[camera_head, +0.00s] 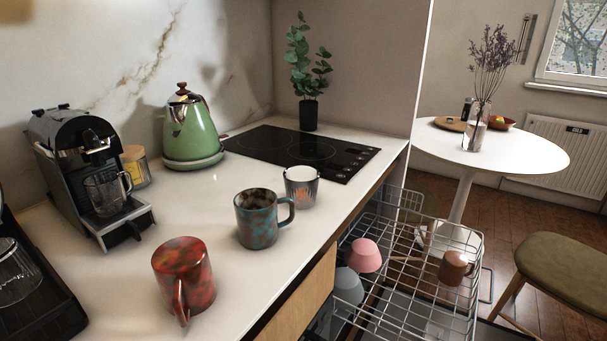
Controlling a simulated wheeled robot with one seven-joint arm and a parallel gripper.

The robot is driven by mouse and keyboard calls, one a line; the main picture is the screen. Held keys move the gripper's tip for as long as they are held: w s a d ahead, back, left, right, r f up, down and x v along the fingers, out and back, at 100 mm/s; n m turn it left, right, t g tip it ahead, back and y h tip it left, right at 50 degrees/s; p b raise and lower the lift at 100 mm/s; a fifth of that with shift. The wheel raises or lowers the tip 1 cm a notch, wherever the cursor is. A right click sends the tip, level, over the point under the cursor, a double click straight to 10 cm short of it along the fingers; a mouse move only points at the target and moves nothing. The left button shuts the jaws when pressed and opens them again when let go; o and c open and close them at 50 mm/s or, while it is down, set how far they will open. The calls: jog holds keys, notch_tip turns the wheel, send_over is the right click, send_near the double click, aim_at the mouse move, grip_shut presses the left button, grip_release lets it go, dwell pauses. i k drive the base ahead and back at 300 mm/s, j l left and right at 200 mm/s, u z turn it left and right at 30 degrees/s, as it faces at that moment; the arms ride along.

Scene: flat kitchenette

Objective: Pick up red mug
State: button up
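The red mug (184,270) stands upright on the white counter in the head view, near the front edge at the lower left. Its surface is mottled red and dark, and its handle points toward the camera. A teal and brown mottled mug (257,219) stands behind it to the right, with its handle to the right. My gripper is not in view.
A white and grey cup (301,186) stands beyond the teal mug. A coffee machine (85,170), a green kettle (190,130) and a black cooktop (300,152) line the back. An open dishwasher rack (420,296) juts out at right. Bare counter (120,280) lies left of the red mug.

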aim_at(181, 267)
jog(key=i+l, duration=0.15)
jog(key=i, duration=0.45)
jog(key=i+u, duration=0.2)
jog(key=u, duration=1.2)
